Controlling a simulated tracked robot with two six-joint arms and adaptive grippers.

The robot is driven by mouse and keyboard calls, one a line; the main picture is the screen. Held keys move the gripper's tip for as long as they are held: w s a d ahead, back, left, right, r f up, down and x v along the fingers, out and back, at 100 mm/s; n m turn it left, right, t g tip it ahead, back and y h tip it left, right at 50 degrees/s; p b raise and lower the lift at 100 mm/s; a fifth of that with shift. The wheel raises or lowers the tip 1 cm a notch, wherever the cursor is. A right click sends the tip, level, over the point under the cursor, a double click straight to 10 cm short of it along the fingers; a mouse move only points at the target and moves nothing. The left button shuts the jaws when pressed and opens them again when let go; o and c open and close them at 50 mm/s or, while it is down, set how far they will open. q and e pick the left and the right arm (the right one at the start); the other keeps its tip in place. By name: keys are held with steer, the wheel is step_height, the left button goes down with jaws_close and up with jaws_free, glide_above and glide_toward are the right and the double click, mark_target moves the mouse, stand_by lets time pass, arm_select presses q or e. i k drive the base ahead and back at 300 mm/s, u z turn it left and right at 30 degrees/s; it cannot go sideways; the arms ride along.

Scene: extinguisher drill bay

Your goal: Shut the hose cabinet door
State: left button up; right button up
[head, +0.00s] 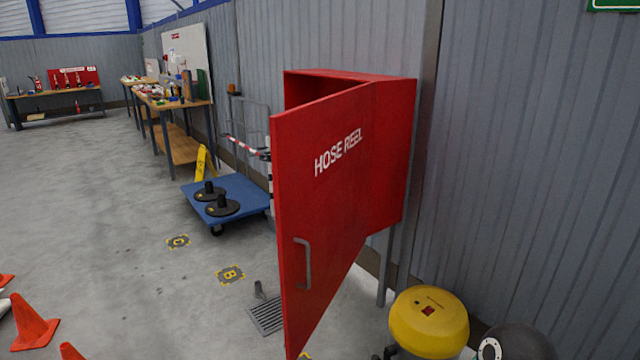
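The red hose cabinet (396,150) is fixed to the corrugated wall, right of the picture's middle. Its red door (325,200), lettered "HOSE REEL", stands wide open and swings out toward me and to the left. A grey bar handle (303,263) is on the door's outer face, low near its free edge. A dark strip of the cabinet's inside shows above the door; the rest of the inside is hidden behind it. Neither of my grippers is in view, and nothing touches the door.
A yellow rounded thing (429,321) stands below the cabinet at the right. A blue flatbed trolley (240,190) with black weights is behind the door. Orange cones (33,323) are at lower left. Workbenches (172,101) line the back. The floor left of the door is mostly clear.

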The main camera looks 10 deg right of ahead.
mark_target(321, 149)
steer(key=u, duration=0.1)
steer(key=i, duration=1)
steer(key=z, duration=0.7)
